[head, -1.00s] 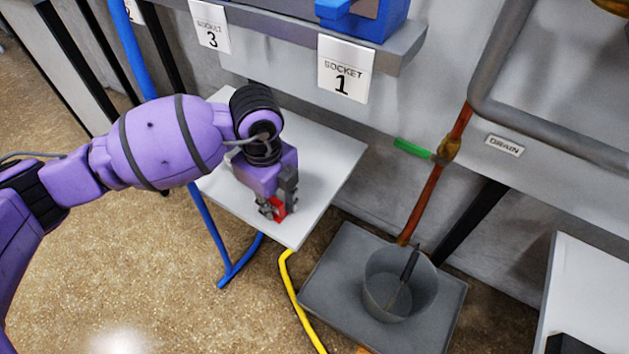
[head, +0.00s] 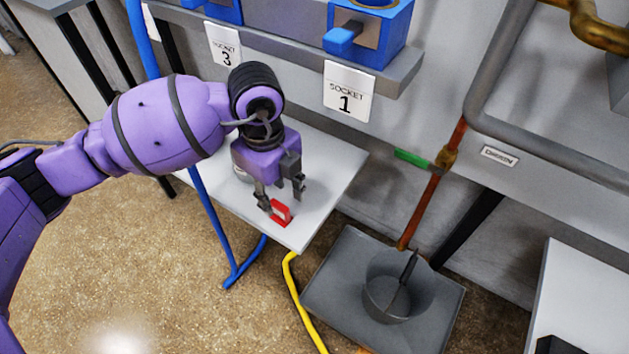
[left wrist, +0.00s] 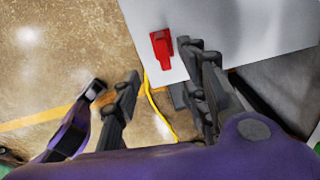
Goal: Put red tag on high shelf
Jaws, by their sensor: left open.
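The red tag (head: 284,217) rests on the white shelf (head: 335,160), near its front corner. In the left wrist view the tag (left wrist: 162,50) is a small red piece close to the edge of the white surface. My left gripper (head: 281,197) is open just above the tag, with its fingers spread to either side of it. In the left wrist view its fingers (left wrist: 159,62) stand apart, with nothing clamped between them.
A grey ledge with the Socket 1 label (head: 348,92) and blue blocks (head: 375,35) is above and behind. A grey tray (head: 335,290) with a round pot (head: 385,305) stands lower right. Blue and yellow hoses (head: 292,285) run below the shelf. A white surface (head: 575,275) is at far right.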

